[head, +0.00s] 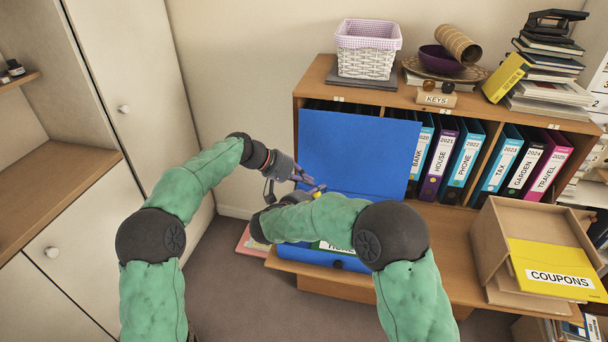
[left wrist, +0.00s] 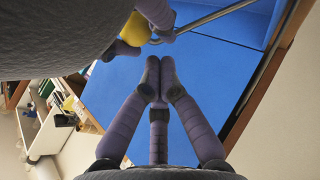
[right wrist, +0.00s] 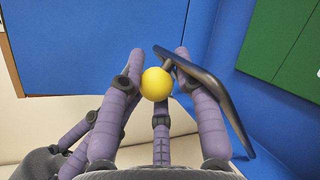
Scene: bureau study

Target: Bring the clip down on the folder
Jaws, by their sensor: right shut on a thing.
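The blue folder (head: 350,145) lies open on the low wooden surface, its cover standing up at the back. A green item with a white label (head: 330,246) shows at its front, mostly hidden by my right arm. The clip is a dark metal bar (right wrist: 222,95) with a yellow ball knob (right wrist: 157,84), raised off the blue folder. My right gripper (right wrist: 158,62) is shut on the knob. The knob also shows in the left wrist view (left wrist: 135,29). My left gripper (left wrist: 158,72) has its fingertips together, empty, beside the clip and over the blue cover.
A wooden shelf unit with labelled binders (head: 462,160) stands behind and to the right. A yellow-labelled coupons box (head: 550,270) is at the right. A white basket (head: 367,50) stands on top. A tall cabinet (head: 130,80) closes the left side.

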